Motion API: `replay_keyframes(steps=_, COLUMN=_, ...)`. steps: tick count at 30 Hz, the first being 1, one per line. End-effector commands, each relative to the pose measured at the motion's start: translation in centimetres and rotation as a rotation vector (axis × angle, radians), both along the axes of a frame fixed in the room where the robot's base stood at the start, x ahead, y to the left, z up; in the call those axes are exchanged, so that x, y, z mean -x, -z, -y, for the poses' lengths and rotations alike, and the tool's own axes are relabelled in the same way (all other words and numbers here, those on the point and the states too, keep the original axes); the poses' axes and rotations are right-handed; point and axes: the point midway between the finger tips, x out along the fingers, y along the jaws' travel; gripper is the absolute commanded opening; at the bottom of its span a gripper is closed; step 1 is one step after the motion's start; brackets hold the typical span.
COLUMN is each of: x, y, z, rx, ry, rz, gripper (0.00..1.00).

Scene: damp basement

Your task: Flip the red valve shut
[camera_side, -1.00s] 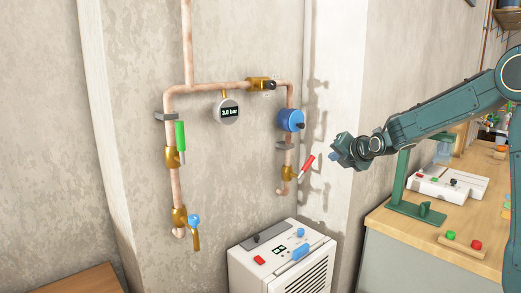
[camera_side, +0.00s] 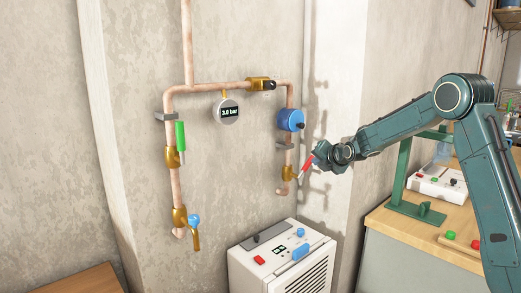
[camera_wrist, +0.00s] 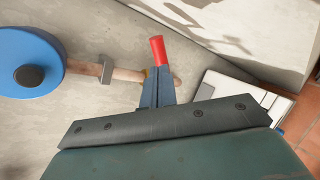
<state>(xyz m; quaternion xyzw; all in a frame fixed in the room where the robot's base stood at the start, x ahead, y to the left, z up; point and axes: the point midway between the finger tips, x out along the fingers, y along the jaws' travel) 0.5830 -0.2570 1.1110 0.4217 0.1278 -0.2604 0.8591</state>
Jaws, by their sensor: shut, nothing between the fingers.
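The red valve handle (camera_side: 307,162) sits on a brass valve body (camera_side: 288,173) low on the right pipe branch. The handle slants up and to the right from the body. My gripper (camera_side: 321,150) is at the handle's upper right end, very close to it or touching; I cannot tell which. In the wrist view the red handle (camera_wrist: 158,50) shows just beyond the tips of my gripper (camera_wrist: 157,72). The fingers are shut together with nothing between them, and they hide most of the valve body.
A blue round unit (camera_side: 291,120) with a black knob is above the valve. A pressure gauge (camera_side: 228,110) reads 3.0 bar. Green (camera_side: 181,136) and blue (camera_side: 194,219) handled valves are on the left branch. A white machine (camera_side: 282,260) stands below; a workbench (camera_side: 430,240) is right.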

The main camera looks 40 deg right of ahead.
Motion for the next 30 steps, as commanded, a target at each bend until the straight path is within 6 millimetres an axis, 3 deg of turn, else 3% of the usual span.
replay_keyframes(steps=9, x=-2.1, y=1.1, z=0.8, rx=-0.001, ry=0.0, rz=-0.001, gripper=0.0)
replay_keyframes(steps=30, x=-2.3, y=1.4, z=1.1, rx=0.0, ry=0.001, rz=-0.001, gripper=0.0)
